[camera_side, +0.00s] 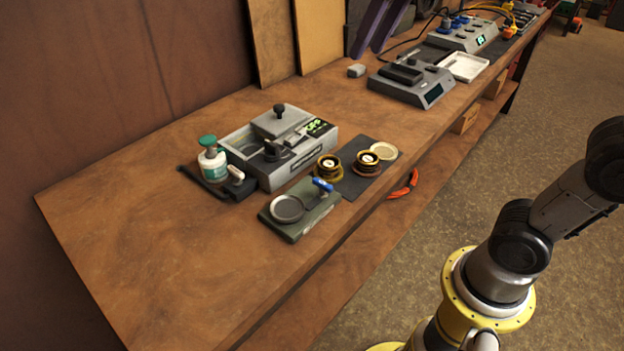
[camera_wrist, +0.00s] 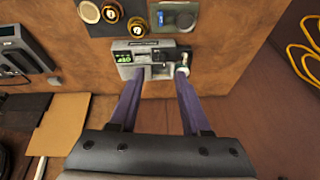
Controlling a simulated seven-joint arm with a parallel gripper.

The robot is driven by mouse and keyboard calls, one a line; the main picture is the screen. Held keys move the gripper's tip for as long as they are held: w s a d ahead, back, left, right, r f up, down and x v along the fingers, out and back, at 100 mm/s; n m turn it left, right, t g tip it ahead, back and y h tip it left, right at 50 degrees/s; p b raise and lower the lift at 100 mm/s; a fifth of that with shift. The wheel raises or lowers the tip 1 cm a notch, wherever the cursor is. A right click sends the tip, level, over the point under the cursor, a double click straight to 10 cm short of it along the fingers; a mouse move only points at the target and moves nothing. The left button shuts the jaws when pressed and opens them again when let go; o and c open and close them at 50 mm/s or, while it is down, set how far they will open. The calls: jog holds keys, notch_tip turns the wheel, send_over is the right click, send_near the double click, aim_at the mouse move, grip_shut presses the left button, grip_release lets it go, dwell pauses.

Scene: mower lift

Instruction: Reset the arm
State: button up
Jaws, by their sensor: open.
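My gripper (camera_wrist: 156,84) is open and empty in the wrist view, its two purple fingers spread apart. Its fingers also show at the top edge of the side view, above the back of the bench. The wooden workbench (camera_side: 130,240) runs diagonally through the side view. On it stands a grey machine (camera_side: 300,165) with a green display and a black knob, which in the wrist view (camera_wrist: 140,46) lies beyond the fingertips. I cannot tell the exact height of the fingers above the bench.
A white bottle with a green cap (camera_side: 212,162) stands beside the machine. A green fixture with a round dish (camera_side: 325,205) and two gold-and-black round parts on a dark mat (camera_side: 345,188) are near the front edge. A grey scale (camera_side: 425,92) and white tray (camera_side: 465,67) stand farther back. The bench's near-left area is clear.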

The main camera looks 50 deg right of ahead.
jog(key=s+d+f+n+t, duration=0.1)
jog(key=s+f, duration=1.2)
jog(key=f, duration=0.2)
jog(key=shift+s+d+f, duration=0.3)
jog(key=shift+d+f, duration=0.05)
jog(key=shift+d, duration=0.05)
dwell(0.8)
